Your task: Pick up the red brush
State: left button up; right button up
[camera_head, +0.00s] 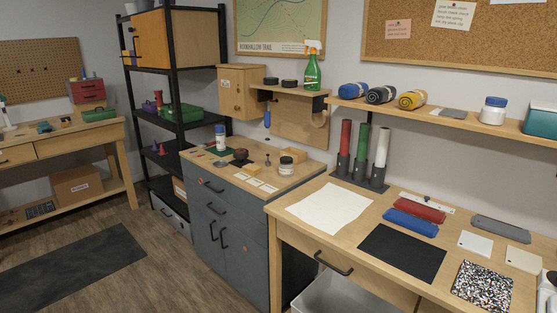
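A long red block-like object (419,208), which looks like the red brush, lies flat on the wooden desk (310,233) at the right. Its bristles cannot be made out. A similar blue object (411,223) lies just in front of it, and a narrow white strip (428,201) lies right behind it. Neither of my grippers shows in the head view.
A white sheet (328,207), a black mat (402,253), a speckled square (482,286) and a grey bar (500,229) lie around it. A rack of coloured tubes (359,179) stands behind left. A wall shelf (440,113) hangs above the desk.

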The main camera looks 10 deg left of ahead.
aim_at(204, 145)
jog(key=i+j+u, duration=0.2)
jog(key=i+j, duration=0.15)
jog(key=i, duration=0.15)
jog(key=i+j+u, duration=0.25)
jog(key=i, duration=0.25)
jog(key=i+j, duration=0.15)
jog(key=j, duration=0.15)
jog(key=i+j, duration=0.1)
jog(key=j, duration=0.2)
jog(key=i+j+z, duration=0.1)
jog(key=j, duration=0.2)
jog(key=i+j, duration=0.2)
jog(key=j, duration=0.15)
jog(key=z, duration=0.65)
jog(key=i+j, duration=0.05)
